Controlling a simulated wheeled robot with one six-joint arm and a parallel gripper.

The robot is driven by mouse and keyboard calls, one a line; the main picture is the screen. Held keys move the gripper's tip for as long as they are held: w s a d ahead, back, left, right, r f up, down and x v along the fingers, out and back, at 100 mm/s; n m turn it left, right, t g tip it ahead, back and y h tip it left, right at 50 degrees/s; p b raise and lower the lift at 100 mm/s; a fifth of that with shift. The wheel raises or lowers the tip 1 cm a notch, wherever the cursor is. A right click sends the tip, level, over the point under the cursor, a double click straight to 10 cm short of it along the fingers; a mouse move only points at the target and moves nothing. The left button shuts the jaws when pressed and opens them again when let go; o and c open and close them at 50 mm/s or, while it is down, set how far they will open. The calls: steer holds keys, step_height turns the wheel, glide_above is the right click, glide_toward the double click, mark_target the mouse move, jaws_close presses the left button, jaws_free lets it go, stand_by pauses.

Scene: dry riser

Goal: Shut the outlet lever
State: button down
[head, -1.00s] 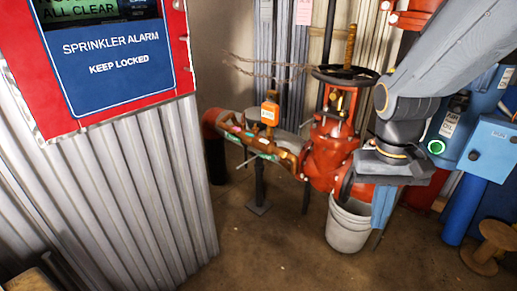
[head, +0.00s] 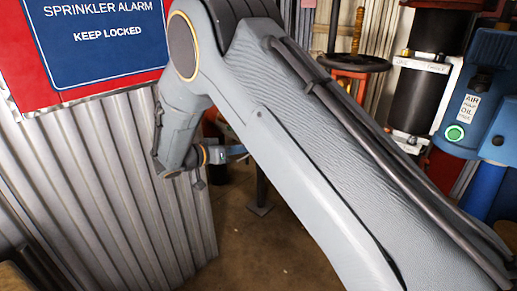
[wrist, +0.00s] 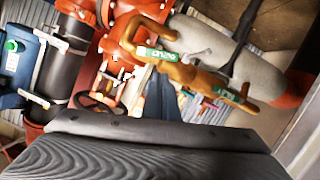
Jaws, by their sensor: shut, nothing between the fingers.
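In the head view my arm hides the brass valve pipework. The wrist view shows brass-orange pipework (wrist: 190,72) with two green labels. One green label (wrist: 160,55) is on the nearer fitting and another (wrist: 228,93) is farther right. I cannot read them clearly or tell which part is the outlet lever, nor its position. My gripper (head: 236,151) shows at the left of the head view as a blue-grey tip beyond my wrist. It is shut and empty. In the wrist view its blue-grey fingers (wrist: 160,98) lie below the pipework; contact cannot be told.
A red cabinet with a blue sprinkler alarm sign (head: 100,38) stands on a corrugated panel (head: 110,190), close to my wrist. A black handwheel (head: 352,62) stands behind my arm. A blue machine with a green button (head: 455,132) is at right. Some bare floor (head: 235,225) shows.

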steer(key=w+a+x, duration=0.1)
steer(key=x, duration=0.8)
steer(key=shift+t, duration=0.3)
